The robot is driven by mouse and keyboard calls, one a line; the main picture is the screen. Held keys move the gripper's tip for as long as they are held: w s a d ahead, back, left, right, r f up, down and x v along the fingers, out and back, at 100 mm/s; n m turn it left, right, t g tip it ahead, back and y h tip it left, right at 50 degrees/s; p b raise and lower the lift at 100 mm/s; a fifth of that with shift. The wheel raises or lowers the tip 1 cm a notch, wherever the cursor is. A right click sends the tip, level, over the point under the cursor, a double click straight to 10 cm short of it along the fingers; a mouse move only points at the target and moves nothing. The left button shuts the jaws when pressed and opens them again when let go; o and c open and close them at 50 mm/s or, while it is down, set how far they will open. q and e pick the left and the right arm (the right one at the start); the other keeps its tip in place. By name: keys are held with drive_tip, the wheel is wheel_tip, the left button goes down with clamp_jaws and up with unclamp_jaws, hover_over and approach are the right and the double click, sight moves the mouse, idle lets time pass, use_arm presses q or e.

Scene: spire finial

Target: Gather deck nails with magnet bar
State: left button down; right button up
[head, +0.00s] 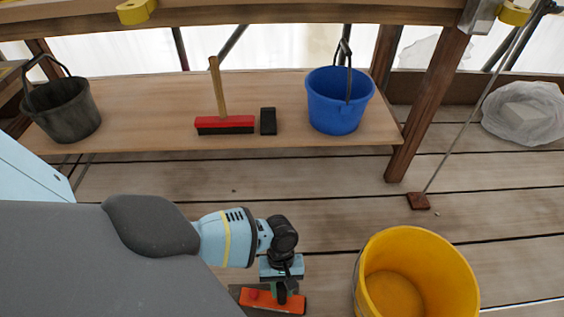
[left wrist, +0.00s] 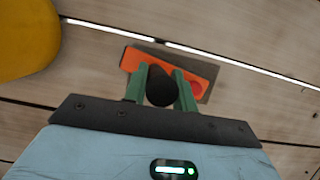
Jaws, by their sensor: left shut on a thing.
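The magnet bar (head: 262,299) is an orange block with a red knob, a grey-brown strip along its edge and a black upright handle. It shows at the bottom of the head view and in the left wrist view (left wrist: 142,60). My left gripper (head: 283,288) is shut on the black handle, with its green fingers (left wrist: 162,90) on either side. I cannot tell whether the bar touches the deck. I cannot make out any nails for certain. My right gripper is not in view.
A yellow bucket (head: 460,270) stands on the plank deck (head: 330,190), right of the bar. A low shelf (head: 150,110) holds a dark bucket (head: 65,110), a red brush (head: 225,122), a black block (head: 268,121) and a blue bucket (head: 335,110). A wooden post (head: 430,100) stands behind.

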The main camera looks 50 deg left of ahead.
use_arm(q)
drive_tip(key=shift+w+a+b, duration=0.8)
drive_tip(key=shift+w+a, duration=1.15)
drive_tip(key=shift+a, duration=0.35)
wheel_tip(320, 180, up, 6)
drive_tip(key=p, duration=0.5)
drive_tip(key=shift+f+p, duration=0.1)
drive_tip(key=shift+p, duration=0.2)
drive_tip(key=shift+d, duration=0.1)
